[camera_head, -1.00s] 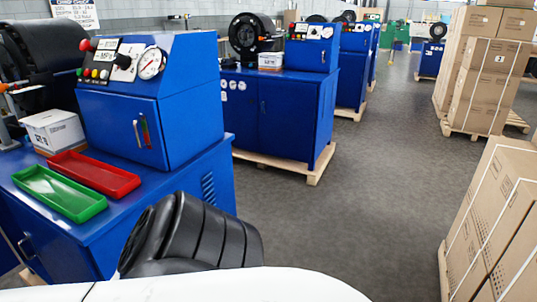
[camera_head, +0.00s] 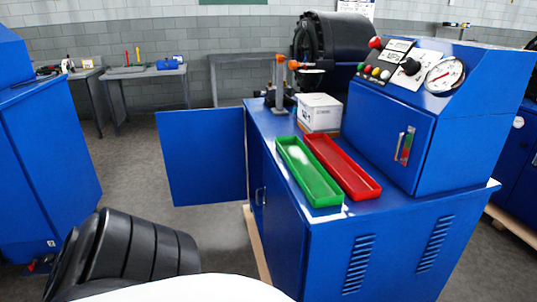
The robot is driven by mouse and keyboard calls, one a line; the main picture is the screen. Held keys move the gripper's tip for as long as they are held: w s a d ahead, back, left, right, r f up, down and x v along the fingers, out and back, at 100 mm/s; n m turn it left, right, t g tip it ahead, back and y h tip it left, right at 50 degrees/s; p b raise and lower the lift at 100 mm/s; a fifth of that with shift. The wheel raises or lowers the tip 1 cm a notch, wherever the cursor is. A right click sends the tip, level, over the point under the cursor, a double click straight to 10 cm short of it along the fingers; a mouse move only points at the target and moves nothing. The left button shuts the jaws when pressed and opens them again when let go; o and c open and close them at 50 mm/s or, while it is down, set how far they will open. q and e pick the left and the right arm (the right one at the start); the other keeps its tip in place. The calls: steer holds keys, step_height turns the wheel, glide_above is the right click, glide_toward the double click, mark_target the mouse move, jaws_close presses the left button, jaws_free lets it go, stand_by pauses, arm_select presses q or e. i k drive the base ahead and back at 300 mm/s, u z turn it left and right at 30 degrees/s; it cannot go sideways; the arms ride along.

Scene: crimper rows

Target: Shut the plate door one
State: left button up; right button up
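A blue plate door (camera_head: 202,156) stands swung open at the left side of the blue crimper cabinet (camera_head: 335,250). It sticks out to the left from the cabinet's far front edge. Another front door beside it, with a small handle (camera_head: 262,196), looks closed. The cabinet's inside is hidden from this angle. A black ribbed part of my own arm (camera_head: 135,245) shows at the lower left, well short of the open door. Neither gripper's fingers are in view.
A green tray (camera_head: 308,172), a red tray (camera_head: 342,167) and a white box (camera_head: 318,112) sit on the cabinet top. Another blue cabinet (camera_head: 45,150) stands at the left. Grey floor (camera_head: 130,170) lies free between them. Grey workbenches (camera_head: 145,72) line the back wall.

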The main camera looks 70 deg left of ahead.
mark_target(204, 150)
steer(key=u, duration=0.05)
steer(key=i, duration=4.9)
steer(key=u, duration=2.85)
steer(key=i, duration=5.45)
steer(key=u, duration=1.85)
